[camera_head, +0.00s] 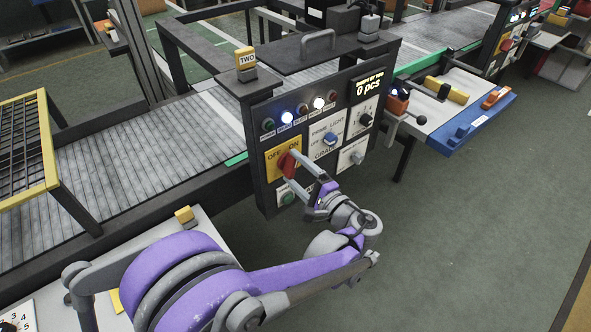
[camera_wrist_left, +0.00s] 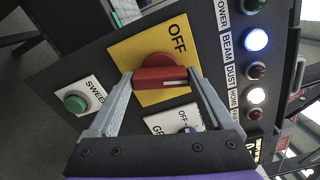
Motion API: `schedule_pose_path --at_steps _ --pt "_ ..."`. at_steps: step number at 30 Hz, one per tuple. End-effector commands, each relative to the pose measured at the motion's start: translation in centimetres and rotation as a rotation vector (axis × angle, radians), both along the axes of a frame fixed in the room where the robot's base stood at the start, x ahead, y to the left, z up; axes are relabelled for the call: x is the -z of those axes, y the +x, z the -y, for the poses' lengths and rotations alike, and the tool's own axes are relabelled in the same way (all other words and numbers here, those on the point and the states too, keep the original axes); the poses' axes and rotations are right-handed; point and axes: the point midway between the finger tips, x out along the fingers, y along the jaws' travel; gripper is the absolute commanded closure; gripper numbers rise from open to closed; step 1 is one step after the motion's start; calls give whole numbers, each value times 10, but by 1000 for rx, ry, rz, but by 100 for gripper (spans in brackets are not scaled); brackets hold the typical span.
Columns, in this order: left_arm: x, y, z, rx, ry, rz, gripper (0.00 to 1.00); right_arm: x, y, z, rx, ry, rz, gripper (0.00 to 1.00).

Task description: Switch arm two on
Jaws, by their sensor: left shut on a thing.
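The arm two panel, a dark box with a yellow TWO sign (camera_head: 246,58) on top, stands at the middle of the head view. On its front is a yellow OFF/ON plate (camera_head: 271,166) with a red rotary knob (camera_head: 286,162). My left gripper (camera_head: 289,168) is shut on the red knob, one finger on each side. In the left wrist view, the knob (camera_wrist_left: 158,77) lies between the fingertips (camera_wrist_left: 161,80), with a white mark toward its right end. OFF (camera_wrist_left: 177,46) is readable above it; ON is hidden there. My right gripper is not in view.
A row of lamps (camera_head: 287,118) sits above the plate, two glowing white. Other dials (camera_head: 330,138) are close on the right, and a green SWEEP button (camera_wrist_left: 75,103) is below the plate. A conveyor (camera_head: 140,150) runs behind.

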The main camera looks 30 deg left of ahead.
Motion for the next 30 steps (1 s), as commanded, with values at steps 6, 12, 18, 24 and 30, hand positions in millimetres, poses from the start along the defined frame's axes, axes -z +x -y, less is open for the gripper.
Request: schedule_pose_path --at_steps 6,12,18,24,30 --pt "0 0 0 -1 71 -177 71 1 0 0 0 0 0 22" --pt "0 0 0 0 127 -312 71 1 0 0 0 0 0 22" --pt "0 0 0 0 165 -404 71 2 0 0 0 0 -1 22" --pt "0 0 0 0 185 -452 71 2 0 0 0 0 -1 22" --pt "0 0 0 0 191 -467 71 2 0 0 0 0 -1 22"
